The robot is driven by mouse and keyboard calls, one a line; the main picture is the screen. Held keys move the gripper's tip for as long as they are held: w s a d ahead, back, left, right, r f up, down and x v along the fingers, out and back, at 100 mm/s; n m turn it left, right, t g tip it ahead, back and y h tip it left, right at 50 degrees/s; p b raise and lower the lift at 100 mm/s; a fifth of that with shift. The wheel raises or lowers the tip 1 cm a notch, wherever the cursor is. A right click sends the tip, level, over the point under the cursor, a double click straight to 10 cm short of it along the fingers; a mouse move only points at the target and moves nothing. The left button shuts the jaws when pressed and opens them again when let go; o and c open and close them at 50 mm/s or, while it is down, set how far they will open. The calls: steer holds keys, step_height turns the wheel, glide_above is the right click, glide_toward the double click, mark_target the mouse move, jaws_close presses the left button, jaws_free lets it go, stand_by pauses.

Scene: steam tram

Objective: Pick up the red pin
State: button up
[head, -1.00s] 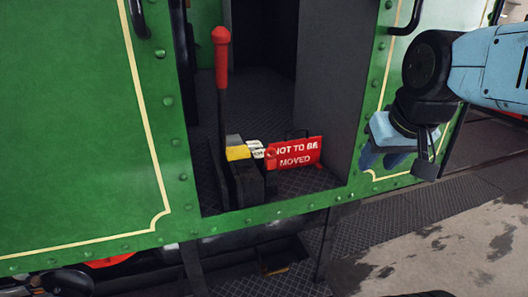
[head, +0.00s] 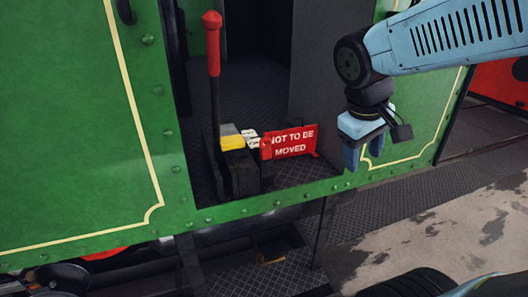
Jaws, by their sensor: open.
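A small red piece (head: 266,149) shows beside the lever base, against the left end of the red sign; it may be the red pin, but it is too small to tell. The lever (head: 212,65) has a red handle and stands upright in the green tram's doorway. Its dark base (head: 240,172) has a yellow block and white tags on top. My gripper (head: 362,158) is open and empty, fingers pointing down, to the right of the sign and apart from it.
The red "NOT TO BE MOVED" sign (head: 290,142) stands on the tread-plate cab floor. A grey wall (head: 325,75) and green panels (head: 85,130) frame the doorway. A step (head: 270,245) lies below. Paving (head: 450,220) is open at lower right.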

steer(key=w+a+f+n+g+h, duration=0.1)
steer(key=w+a+f+n+h, duration=0.2)
steer(key=w+n+h, duration=0.15)
steer(key=n+t+h, duration=0.5)
steer(key=n+t, duration=0.7)
steer(key=n, duration=0.4)
glide_toward(264, 149)
steer(key=x, duration=0.3)
steer(key=r+x, duration=0.1)
steer(key=x, duration=0.2)
steer(key=r+x, duration=0.1)
steer(key=x, duration=0.3)
steer(key=shift+r, duration=0.1)
jaws_close()
